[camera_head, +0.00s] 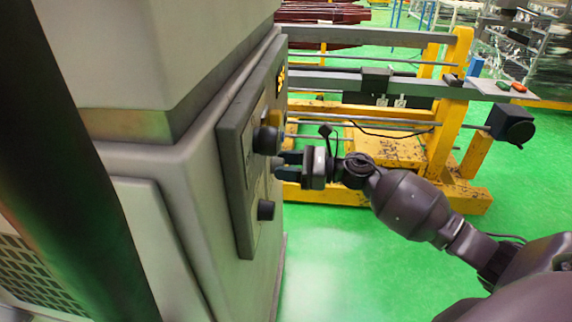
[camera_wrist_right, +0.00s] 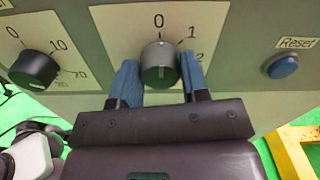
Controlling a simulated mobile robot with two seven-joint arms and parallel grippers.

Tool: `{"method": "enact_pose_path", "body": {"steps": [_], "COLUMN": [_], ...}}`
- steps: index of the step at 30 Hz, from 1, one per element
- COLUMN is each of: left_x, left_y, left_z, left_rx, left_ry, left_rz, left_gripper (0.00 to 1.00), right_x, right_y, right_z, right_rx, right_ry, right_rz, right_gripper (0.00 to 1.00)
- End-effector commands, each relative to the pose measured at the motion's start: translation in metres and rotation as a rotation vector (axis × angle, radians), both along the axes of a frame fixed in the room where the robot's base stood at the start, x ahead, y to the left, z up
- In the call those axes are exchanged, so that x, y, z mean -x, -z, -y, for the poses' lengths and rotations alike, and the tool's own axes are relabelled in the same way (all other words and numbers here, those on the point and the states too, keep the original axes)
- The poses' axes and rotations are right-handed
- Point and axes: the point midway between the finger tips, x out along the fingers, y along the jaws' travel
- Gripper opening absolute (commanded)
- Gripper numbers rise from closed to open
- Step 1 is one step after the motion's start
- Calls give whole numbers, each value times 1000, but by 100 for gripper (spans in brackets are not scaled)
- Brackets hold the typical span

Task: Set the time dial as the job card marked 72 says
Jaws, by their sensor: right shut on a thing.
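A black round dial (camera_wrist_right: 33,69) marked 0, 10, 20 and 30 is at the left of the right wrist view; its title is out of frame and I cannot tell its setting. A black selector knob (camera_wrist_right: 159,62) marked 0, 1 and 2 is in the middle, its line near 0. My right gripper (camera_wrist_right: 160,78) has its blue fingers closed on either side of this selector knob. In the head view my right gripper (camera_head: 284,164) is at the panel face. No job card marked 72 shows. My left gripper is not in view.
The control panel (camera_head: 234,150) stands edge-on on the grey machine (camera_head: 185,170), with a lower knob (camera_head: 266,210). A blue Reset button (camera_wrist_right: 283,67) is right of the selector. A yellow frame (camera_head: 452,110) stands behind my right arm. Green floor is open in front.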

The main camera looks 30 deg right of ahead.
Motion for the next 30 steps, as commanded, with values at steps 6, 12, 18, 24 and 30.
{"method": "enact_pose_path", "body": {"steps": [6, 12, 18, 24, 30], "left_x": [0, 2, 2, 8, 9], "left_y": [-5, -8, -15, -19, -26], "left_z": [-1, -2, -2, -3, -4], "left_rx": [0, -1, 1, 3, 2], "left_ry": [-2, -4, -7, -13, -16], "left_rz": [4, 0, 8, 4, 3], "left_gripper": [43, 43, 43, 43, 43], "right_x": [0, -1, -1, -2, -2], "right_y": [-2, -2, -2, -2, -2], "right_z": [0, 1, 1, 2, 2], "right_rx": [-89, -201, -315, -429, -545], "right_ry": [0, 0, 0, 1, 1], "right_rz": [-117, -266, -418, -570, -722], "right_gripper": [18, 18, 18, 18, 18]}}
